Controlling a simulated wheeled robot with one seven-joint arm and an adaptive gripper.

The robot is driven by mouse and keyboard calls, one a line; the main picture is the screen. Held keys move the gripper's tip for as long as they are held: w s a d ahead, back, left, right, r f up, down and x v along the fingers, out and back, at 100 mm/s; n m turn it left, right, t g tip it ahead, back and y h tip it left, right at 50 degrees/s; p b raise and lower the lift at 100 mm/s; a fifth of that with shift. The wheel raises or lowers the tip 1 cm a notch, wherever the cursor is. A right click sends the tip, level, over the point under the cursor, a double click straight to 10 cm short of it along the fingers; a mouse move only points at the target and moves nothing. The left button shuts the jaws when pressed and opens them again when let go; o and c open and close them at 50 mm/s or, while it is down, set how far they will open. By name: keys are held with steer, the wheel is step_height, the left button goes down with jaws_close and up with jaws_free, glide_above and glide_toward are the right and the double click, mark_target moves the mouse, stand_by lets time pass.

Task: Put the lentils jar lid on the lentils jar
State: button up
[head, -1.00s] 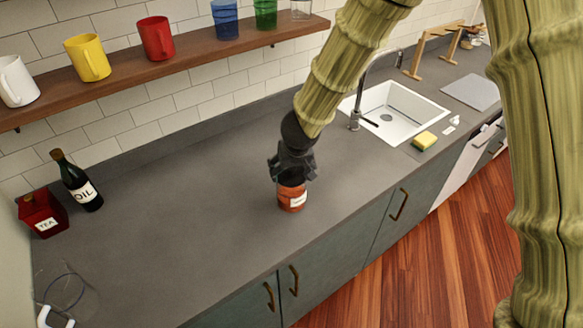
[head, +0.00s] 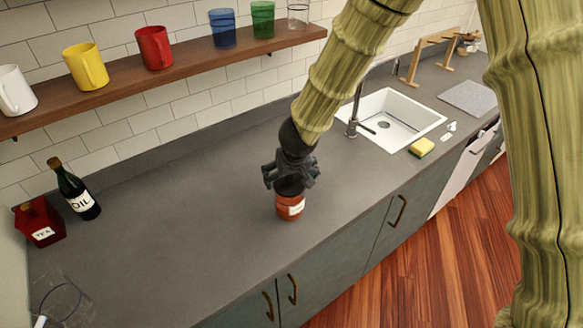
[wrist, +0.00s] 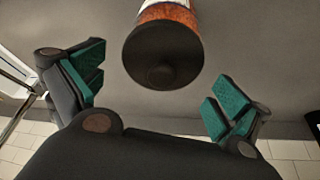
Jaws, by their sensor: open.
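The lentils jar (head: 289,207), orange with a white label, stands upright on the grey counter, near its front edge. The dark round lentils jar lid (wrist: 150,52) with a small knob covers the jar's top in the wrist view, and appears seated on it. The jar's orange side also shows there (wrist: 172,14). My gripper (head: 290,184) is just above the jar with its fingers spread. In the wrist view its green pads stand apart on both sides of the lid, not touching it. The gripper partly hides the lid in the head view.
A dark oil bottle (head: 74,190) and a red tea box (head: 38,222) stand at the left. A clear glass item (head: 62,300) is at the lower left. The sink (head: 400,118) and a yellow sponge (head: 421,147) are at the right. Counter around the jar is clear.

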steer(key=v, duration=1.1)
steer(key=shift+s+r, duration=0.2)
steer(key=shift+d, duration=0.1)
steer(key=s+d+f+h, duration=0.1)
steer(key=s+d+f, duration=0.2)
steer(key=d+f, duration=0.35)
steer(key=s+d+f+m+g+h, duration=0.1)
steer(key=s+d+f, duration=0.25)
steer(key=f, duration=0.55)
steer(key=s+d+f+h, duration=0.1)
steer(key=s+d+f, duration=0.25)
steer(key=f, duration=0.45)
steer(key=s+d+f+m+g+y, duration=0.15)
steer(key=s+d+f, duration=0.25)
steer(key=s+f, duration=0.6)
steer(key=s+d+f+m+g+y, duration=0.15)
steer(key=s+d+f, duration=0.35)
steer(key=s, duration=0.9)
step_height(320, 180, down, 10)
steer(key=a+n+h+b, duration=0.1)
steer(key=b, duration=0.8)
steer(key=shift+s, duration=0.3)
steer(key=shift+r, duration=0.2)
